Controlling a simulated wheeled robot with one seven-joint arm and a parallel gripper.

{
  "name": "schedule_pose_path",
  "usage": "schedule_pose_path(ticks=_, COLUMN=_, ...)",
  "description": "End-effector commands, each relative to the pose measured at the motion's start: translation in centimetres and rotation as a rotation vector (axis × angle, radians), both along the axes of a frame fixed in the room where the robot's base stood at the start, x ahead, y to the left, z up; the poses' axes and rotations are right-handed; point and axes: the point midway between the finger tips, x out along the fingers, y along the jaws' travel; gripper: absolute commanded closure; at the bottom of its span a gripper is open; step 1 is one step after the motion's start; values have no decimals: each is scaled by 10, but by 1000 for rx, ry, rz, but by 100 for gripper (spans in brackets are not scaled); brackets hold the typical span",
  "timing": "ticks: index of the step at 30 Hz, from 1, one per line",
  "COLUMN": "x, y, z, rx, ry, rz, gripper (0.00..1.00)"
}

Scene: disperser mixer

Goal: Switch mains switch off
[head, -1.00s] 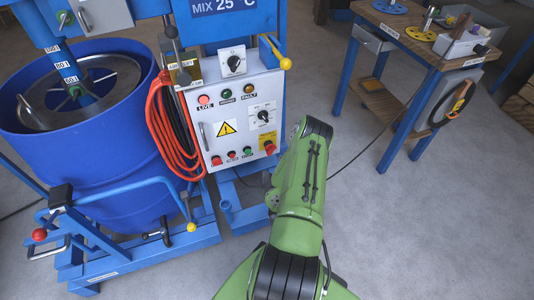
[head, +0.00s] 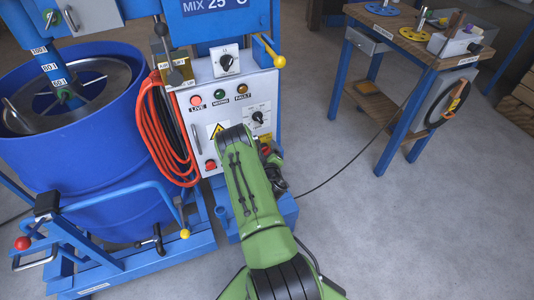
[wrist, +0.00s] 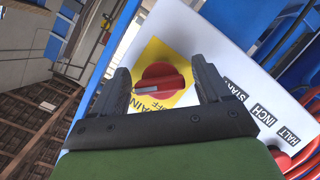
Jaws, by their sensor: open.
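The mains switch is a red rotary knob (wrist: 160,82) on a yellow plate (wrist: 155,50) with partly covered lettering in the wrist view. A pale pointer mark on the knob points to the left of the picture. My gripper (wrist: 160,66) is open, with one dark finger on each side of the knob. I cannot tell whether the fingers touch it. In the head view my arm covers most of the switch area, at the lower right of the white control panel (head: 205,120).
Orange cable (head: 163,135) hangs on the panel's left side. A blue drum (head: 100,150) stands left of it. In the wrist view, labelled push-buttons lie right of the switch.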

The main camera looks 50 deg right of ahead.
Motion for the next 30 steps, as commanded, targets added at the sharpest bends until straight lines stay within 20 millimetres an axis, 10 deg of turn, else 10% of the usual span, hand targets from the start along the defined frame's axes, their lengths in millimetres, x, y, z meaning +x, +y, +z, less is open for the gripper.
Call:
schedule_pose_path(ticks=13, x=-1, y=0, z=0, rx=0, ry=1, rz=-1, gripper=75)
schedule_pose_path(ticks=30, x=-2, y=-1, z=0, rx=-175, ry=104, rz=-8, gripper=76)
